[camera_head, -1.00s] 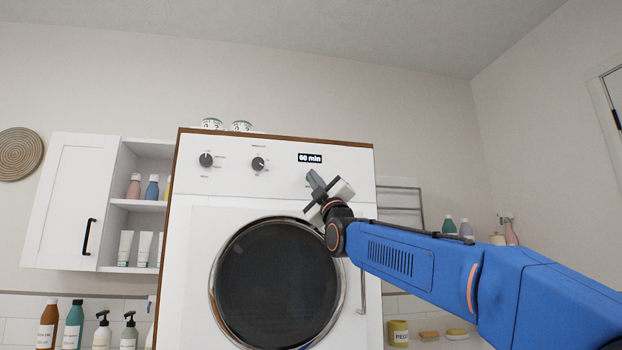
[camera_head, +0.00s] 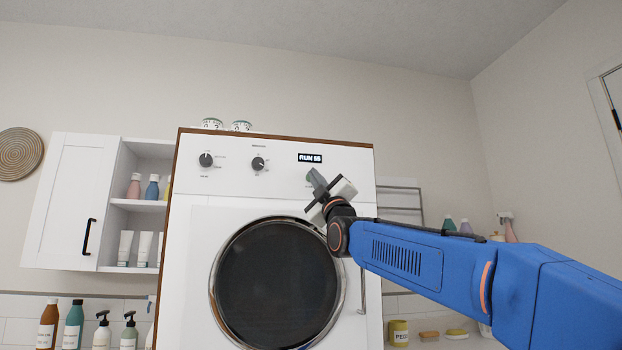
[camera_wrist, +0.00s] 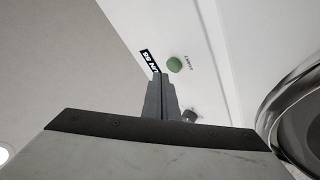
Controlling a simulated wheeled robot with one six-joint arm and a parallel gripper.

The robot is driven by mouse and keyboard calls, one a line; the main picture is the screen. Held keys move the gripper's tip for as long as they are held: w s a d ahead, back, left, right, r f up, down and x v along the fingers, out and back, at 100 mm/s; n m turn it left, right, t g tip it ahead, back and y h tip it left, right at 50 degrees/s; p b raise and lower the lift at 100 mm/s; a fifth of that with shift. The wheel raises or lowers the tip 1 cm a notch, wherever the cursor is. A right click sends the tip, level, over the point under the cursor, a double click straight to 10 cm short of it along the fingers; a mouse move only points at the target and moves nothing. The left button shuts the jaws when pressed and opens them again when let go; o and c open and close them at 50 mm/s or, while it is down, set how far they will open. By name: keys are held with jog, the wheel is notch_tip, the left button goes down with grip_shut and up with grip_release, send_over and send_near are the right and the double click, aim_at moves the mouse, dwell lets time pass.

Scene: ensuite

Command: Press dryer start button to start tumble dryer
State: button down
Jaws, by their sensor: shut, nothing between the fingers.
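The white tumble dryer (camera_head: 205,240) stands ahead with its round dark door (camera_head: 278,283) closed. Its display (camera_head: 310,158) reads "RUN" followed by digits that look like 55. In the wrist view the display (camera_wrist: 150,61) is partly behind my fingers. The green round start button (camera_wrist: 174,64) shows beside my fingertips in the wrist view, with a small label next to it. My gripper (camera_head: 312,174) is shut and empty, in front of the control panel below the display. Its closed fingertips (camera_wrist: 161,76) look close to the button; I cannot tell whether they touch it.
Two knobs, one on the left (camera_head: 206,160) and one in the middle (camera_head: 258,164), sit on the panel. Small cups (camera_head: 241,126) stand on top of the dryer. A white cabinet (camera_head: 65,200) with bottles is at left. A rack (camera_head: 400,202) is at right.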

jog(key=s+d, duration=0.1)
jog(key=s, duration=0.4)
jog(key=shift+s+d, duration=0.3)
jog(key=shift+s, duration=0.1)
dwell(0.9)
jog(key=s+d+f+m+g+h, duration=0.25)
jog(key=d+f, duration=0.35)
jog(key=f, duration=0.6)
jog(key=s+d+f+m+g+h, duration=0.2)
jog(key=d+f+m+g+h, duration=0.3)
jog(key=f, duration=0.7)
jog(key=s+d+f+m+g+h, duration=0.1)
jog(key=s+d+f+m, duration=0.1)
jog(key=d+f, duration=0.8)
jog(key=s+d+f+m+g+h, duration=0.1)
jog(key=s+d+f+m+g, duration=0.1)
jog(key=s+f, duration=0.8)
jog(key=s+d+f+m+g+h, duration=0.1)
jog(key=s+d+f+m+g, duration=0.2)
jog(key=s+f, duration=0.7)
jog(key=s+d+f+m+g+h, duration=0.2)
jog(key=s+d+f+g, duration=0.3)
jog(key=f, duration=1.5)
jog(key=s+m, duration=0.1)
jog(key=s, duration=0.4)
jog(key=shift+s+d, duration=0.2)
